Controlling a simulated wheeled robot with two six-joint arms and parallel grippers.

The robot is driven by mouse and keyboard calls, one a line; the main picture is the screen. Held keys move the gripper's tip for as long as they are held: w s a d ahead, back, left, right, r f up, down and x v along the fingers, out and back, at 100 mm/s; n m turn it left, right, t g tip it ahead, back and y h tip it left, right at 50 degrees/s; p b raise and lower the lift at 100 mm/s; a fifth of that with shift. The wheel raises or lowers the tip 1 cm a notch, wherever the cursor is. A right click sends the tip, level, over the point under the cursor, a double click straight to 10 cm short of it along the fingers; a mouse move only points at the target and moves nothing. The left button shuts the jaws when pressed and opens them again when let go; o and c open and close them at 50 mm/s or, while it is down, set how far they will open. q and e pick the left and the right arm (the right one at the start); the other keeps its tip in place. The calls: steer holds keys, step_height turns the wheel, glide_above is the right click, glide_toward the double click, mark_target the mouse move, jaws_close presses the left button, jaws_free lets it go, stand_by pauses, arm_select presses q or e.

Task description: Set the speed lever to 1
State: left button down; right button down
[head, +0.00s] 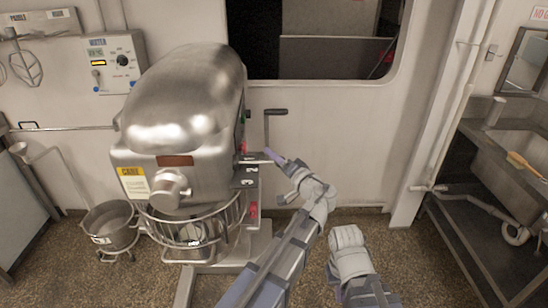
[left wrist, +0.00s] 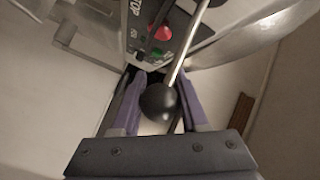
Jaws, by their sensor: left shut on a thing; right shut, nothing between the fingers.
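The steel mixer (head: 185,95) stands left of centre in the head view. On its right side is a dark speed plate (head: 248,182) with white numbers; a thin lever rod (head: 252,162) crosses its upper part. I cannot tell exactly which number it points at. In the left wrist view the speed lever ends in a black ball knob (left wrist: 159,102). My left gripper (head: 271,155) is shut on this knob, its purple fingers (left wrist: 160,110) on both sides. My right gripper (head: 346,234) is shut and empty, low right of the mixer; its fingertips are hard to see.
A crank handle (head: 274,112) stands behind the lever, close to my left gripper. A red button (left wrist: 162,32) sits beside the lever. A wire guard (head: 195,225) surrounds the mixer's lower front. A steel pot (head: 110,225) stands left; a sink bench (head: 500,150) stands right.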

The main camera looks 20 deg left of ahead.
arm_select(q)
steer(key=shift+w, duration=0.1)
steer(key=shift+w+a+n+g+y, duration=0.7)
steer(key=shift+n+g, duration=0.25)
steer(key=shift+g, duration=0.35)
steer(key=shift+w+a+n+g+y, duration=0.6)
steer(key=shift+w+n+g, duration=0.25)
steer(key=shift+g, duration=0.45)
steer(key=shift+w+a+n+g+y, duration=0.65)
steer(key=shift+n+g, duration=0.35)
steer(key=shift+g, duration=0.3)
steer(key=shift+c, duration=2.2)
jaws_free()
steer(key=shift+s, duration=0.1)
